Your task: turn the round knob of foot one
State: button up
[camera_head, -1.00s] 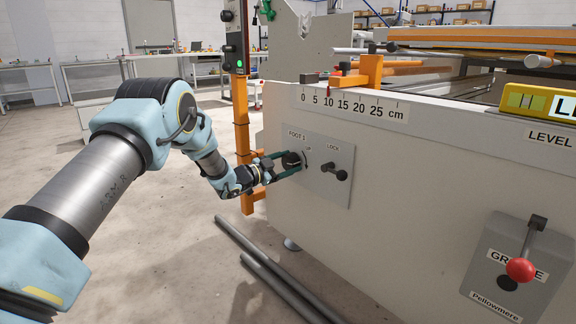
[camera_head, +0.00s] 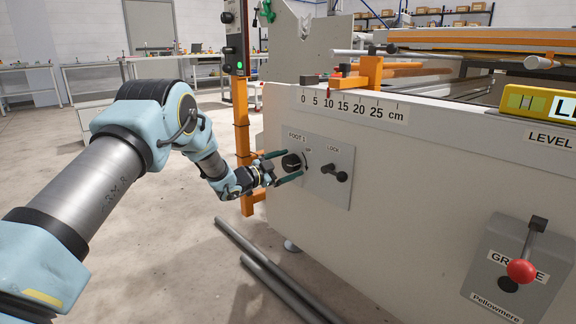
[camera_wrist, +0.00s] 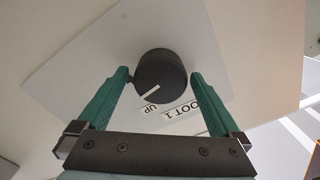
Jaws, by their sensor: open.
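The black round knob of foot one (camera_head: 292,161) sits on a grey panel (camera_head: 338,194) labelled FOOT 1, with an UP mark beside it. In the wrist view the knob (camera_wrist: 160,74) shows a white pointer line, angled near the UP label. My gripper (camera_head: 284,168) is open, with one green finger above and one below the knob in the head view. In the wrist view my gripper (camera_wrist: 160,82) has its fingertips on either side of the knob, with a gap showing at least on the right; contact on the left cannot be told.
A black LOCK handle (camera_head: 336,173) sticks out just right of the knob on the same panel. A red-balled lever (camera_head: 521,270) is farther right. An orange post (camera_head: 241,140) stands behind my gripper, and grey bars (camera_head: 268,272) lie on the floor below.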

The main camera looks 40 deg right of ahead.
jog(key=a+p, duration=0.2)
jog(key=a, duration=0.8)
jog(key=shift+w+a+p, duration=0.3)
jog(key=shift+a, duration=0.1)
